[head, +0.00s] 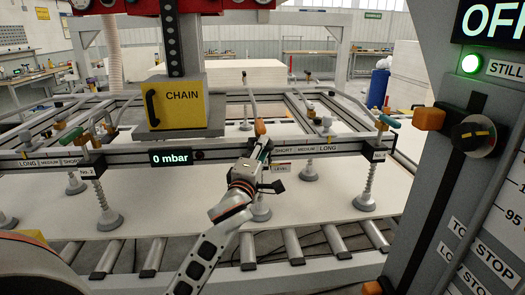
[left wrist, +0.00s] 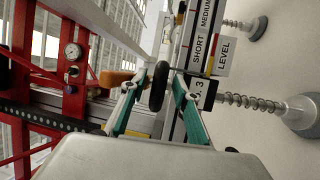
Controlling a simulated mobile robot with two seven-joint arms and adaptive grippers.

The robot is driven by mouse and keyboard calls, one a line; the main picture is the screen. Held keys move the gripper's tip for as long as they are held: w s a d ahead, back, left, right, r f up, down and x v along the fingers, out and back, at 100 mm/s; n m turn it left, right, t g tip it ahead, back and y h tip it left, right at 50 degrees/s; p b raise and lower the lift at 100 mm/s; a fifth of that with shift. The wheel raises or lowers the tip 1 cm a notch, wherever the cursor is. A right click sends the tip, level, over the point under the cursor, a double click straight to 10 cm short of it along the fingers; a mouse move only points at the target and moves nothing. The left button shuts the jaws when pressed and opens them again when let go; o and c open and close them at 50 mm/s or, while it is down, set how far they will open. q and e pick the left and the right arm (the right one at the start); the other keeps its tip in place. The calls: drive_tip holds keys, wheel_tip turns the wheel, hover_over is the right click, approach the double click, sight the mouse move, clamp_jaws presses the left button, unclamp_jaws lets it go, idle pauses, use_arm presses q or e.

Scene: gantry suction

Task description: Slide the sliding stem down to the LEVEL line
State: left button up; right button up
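The LEVEL label shows in the head view (head: 281,168) just right of my left gripper, and in the left wrist view (left wrist: 224,56) beside the SHORT and MEDIUM marks. My left gripper (head: 263,150) is at the middle of the front beam. In the left wrist view its teal fingers (left wrist: 160,82) are apart, with a black round piece (left wrist: 158,88) between them; I cannot tell whether they touch it. The stem at No. 3 carries a spring (left wrist: 245,100) and a grey suction cup (left wrist: 300,115). In the head view my gripper hides most of this stem; its cup (head: 260,212) shows below. My right gripper is not in view.
The front beam (head: 220,152) holds a 0 mbar display (head: 171,158). An orange-tipped lever (head: 260,127) stands by my left gripper. Other sprung cups (head: 364,201) rest on the pale sheet (head: 320,205). A yellow CHAIN box (head: 178,105) hangs left; a control panel (head: 460,190) stands right.

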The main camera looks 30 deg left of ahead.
use_arm(q)
drive_tip(key=v, duration=1.2)
drive_tip(key=s+a+f+m+g, duration=0.1)
drive_tip(key=s+f+m+g, duration=0.5)
drive_tip(key=s+f+m, duration=0.75)
drive_tip(key=s+a+f+m+g, duration=0.1)
drive_tip(key=s+f+m+g, duration=0.5)
drive_tip(key=s+f+m, duration=0.65)
drive_tip(key=w+d+f+t+h, duration=0.1)
drive_tip(key=w+d+f+h, duration=0.1)
drive_tip(key=d+f, duration=0.6)
drive_tip(key=w+d+f+n+t+h, duration=0.1)
drive_tip(key=w+d+f+t+h, duration=0.1)
drive_tip(key=d+f+h, duration=0.3)
drive_tip(key=w+d+f, duration=0.1)
drive_tip(key=d+f, duration=0.2)
drive_tip(key=shift+d+f+n+t+h, duration=0.3)
drive_tip(key=shift+f, duration=0.1)
